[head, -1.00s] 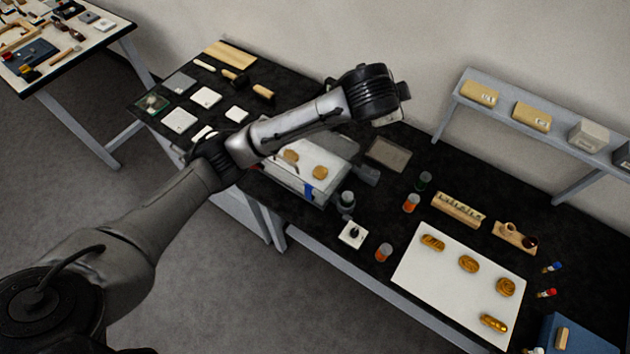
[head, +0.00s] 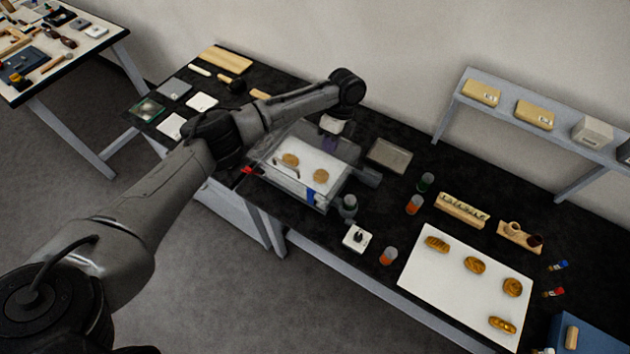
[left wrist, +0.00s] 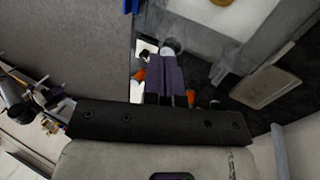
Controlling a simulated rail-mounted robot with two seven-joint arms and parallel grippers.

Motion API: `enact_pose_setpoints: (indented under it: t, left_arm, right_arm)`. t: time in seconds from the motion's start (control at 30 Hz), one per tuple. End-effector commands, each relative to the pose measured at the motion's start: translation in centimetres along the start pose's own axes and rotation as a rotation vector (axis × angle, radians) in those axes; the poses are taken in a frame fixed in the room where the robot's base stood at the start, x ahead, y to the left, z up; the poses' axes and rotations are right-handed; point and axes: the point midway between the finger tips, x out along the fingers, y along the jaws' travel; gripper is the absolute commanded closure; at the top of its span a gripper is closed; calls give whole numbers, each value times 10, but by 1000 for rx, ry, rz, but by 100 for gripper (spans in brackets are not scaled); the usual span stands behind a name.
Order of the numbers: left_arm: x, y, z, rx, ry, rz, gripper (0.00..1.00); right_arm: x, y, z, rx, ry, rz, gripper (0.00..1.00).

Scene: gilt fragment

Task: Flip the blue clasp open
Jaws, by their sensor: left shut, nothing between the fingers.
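The blue clasp (head: 310,194) is a small blue tab on the front side of a clear-walled case (head: 325,204), near its right end. It also shows at the top edge of the left wrist view (left wrist: 131,5). The clasp is too small to tell whether it is flipped. Inside the case, two gilt pieces (head: 320,176) lie on a white surface. My left gripper (head: 328,146) is above the back of the case, behind the blue clasp and apart from it. Its purple-grey fingers (left wrist: 168,60) are together and empty. My right gripper is not in view.
A red clasp (head: 247,170) is at the case's front left. A grey-green jar (head: 348,206) and a white square with a dark knob (head: 356,238) stand close on the right. An orange-banded jar (head: 388,256) stands nearer the edge. A grey tray (head: 388,156) lies behind.

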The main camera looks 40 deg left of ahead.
Motion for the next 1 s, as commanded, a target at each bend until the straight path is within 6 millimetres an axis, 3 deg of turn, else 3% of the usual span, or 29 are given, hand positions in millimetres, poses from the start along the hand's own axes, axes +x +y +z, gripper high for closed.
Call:
enact_pose_setpoints:
  t: [0.57,0.77,1.0]
  left_arm:
    - [5,0,0,31,-1,-2,100]
    - [31,1,0,31,-2,1,100]
    - [78,1,0,30,-2,1,100]
  right_arm:
    - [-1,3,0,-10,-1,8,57]
    - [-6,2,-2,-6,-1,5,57]
    - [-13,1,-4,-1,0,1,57]
